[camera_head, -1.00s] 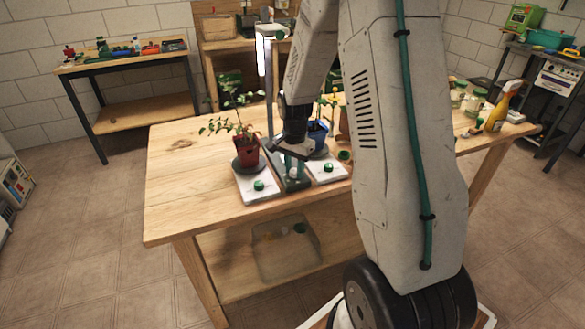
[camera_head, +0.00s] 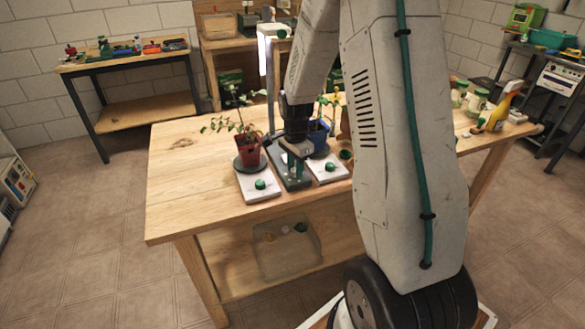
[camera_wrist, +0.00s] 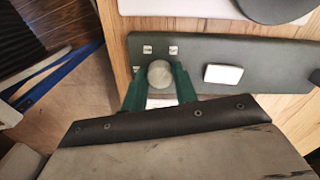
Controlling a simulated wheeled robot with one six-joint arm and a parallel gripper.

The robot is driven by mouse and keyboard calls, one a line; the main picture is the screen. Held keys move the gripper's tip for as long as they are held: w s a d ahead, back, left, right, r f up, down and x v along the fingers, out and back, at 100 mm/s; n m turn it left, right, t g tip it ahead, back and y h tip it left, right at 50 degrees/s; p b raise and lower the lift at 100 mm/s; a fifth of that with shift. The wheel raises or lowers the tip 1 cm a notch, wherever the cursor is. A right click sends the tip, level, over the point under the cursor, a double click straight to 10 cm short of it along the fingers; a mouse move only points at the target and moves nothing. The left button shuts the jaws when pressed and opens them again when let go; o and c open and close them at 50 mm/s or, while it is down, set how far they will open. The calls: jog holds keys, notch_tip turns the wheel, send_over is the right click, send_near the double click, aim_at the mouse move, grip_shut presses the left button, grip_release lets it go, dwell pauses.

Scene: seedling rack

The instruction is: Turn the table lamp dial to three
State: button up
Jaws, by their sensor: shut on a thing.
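The table lamp stands on the wooden table, with a dark base (camera_head: 291,182), a grey post (camera_head: 270,90) and a white glowing head (camera_head: 263,50). In the wrist view its base (camera_wrist: 270,58) is a dark plate carrying a round grey dial (camera_wrist: 159,73), small pale marks and a white rectangular button (camera_wrist: 222,74). My gripper (camera_head: 296,175) points down over the front of the base. In the wrist view its green fingers (camera_wrist: 159,84) are shut on the dial, one on each side. The dial's pointer and the numbers cannot be read.
White plates with green knobs (camera_head: 260,184) (camera_head: 330,167) flank the lamp base closely. A red potted plant (camera_head: 248,152) stands left, a blue pot (camera_head: 318,137) right. The table's left part is clear. A yellow spray bottle (camera_head: 497,112) stands far right.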

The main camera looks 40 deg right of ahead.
jog(key=shift+w+d+r, duration=0.1)
jog(key=shift+w+r, duration=0.05)
jog(key=shift+w, duration=0.1)
jog(key=o, duration=1)
jog(key=shift+c, duration=0.2)
notch_tip(320, 180, up, 8)
jog(key=shift+f, duration=0.1)
